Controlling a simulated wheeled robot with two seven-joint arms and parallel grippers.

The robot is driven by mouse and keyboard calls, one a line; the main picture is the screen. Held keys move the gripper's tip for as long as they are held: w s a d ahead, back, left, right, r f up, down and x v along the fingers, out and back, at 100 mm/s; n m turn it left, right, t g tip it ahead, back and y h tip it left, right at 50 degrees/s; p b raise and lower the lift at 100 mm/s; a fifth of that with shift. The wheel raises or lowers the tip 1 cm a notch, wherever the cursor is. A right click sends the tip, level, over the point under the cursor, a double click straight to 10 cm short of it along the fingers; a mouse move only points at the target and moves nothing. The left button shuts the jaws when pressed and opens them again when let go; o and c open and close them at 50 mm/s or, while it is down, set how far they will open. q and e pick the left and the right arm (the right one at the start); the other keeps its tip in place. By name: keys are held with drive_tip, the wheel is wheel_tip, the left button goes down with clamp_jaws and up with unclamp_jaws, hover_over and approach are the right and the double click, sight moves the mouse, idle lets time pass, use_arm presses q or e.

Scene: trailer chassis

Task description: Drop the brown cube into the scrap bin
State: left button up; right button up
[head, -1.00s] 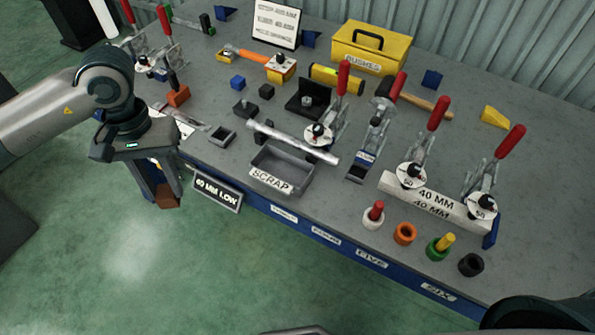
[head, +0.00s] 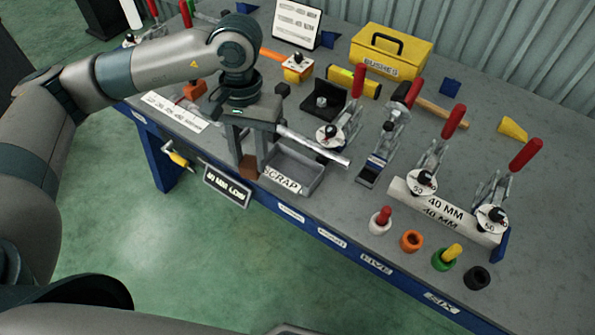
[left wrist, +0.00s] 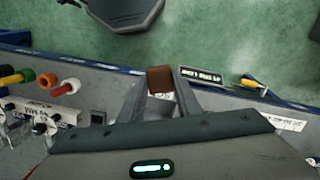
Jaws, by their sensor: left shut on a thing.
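The brown cube (head: 249,167) is held between the fingertips of my left gripper (head: 248,162), which is shut on it. In the left wrist view the cube (left wrist: 161,79) shows between the two fingers. In the head view the cube appears just left of the grey scrap bin (head: 310,172), near the table's front edge. The bin is an open tray with a white SCRAP label on its front. A finger covers part of its left side. How high the cube is above the table is hard to tell. My right gripper is not in view.
A silver bar (head: 312,147) lies across the bin's back side. A toggle clamp with a red handle (head: 354,100) stands behind it to the right. A sign (head: 227,186) hangs on the table's front edge. Coloured bushes (head: 411,241) stand at the front right.

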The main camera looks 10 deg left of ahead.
use_arm(q)
drive_tip(key=shift+w+d+n, duration=0.1)
drive_tip(key=shift+w+n, duration=0.05)
drive_tip(key=shift+n, duration=0.15)
drive_tip(key=n, duration=0.1)
drive_tip(key=w+n+p, duration=0.1)
drive_tip(key=n+p, duration=0.1)
drive_tip(key=shift+w+d+r+n, duration=0.15)
drive_tip(key=shift+w+d+n, duration=0.1)
drive_tip(key=shift+d+n, duration=0.1)
drive_tip(key=w+d+f+n+t+p, duration=0.1)
drive_tip(key=w+n+p, duration=0.3)
drive_tip(key=n, duration=0.9)
drive_tip(key=w+d+f+n+t+p, duration=0.1)
drive_tip(key=w+n+p, duration=0.4)
drive_tip(key=n, duration=0.7)
drive_tip(key=shift+w+d+n+t+h, duration=0.25)
drive_tip(key=shift+d+n+t+h, duration=0.1)
drive_tip(key=shift+d, duration=0.1)
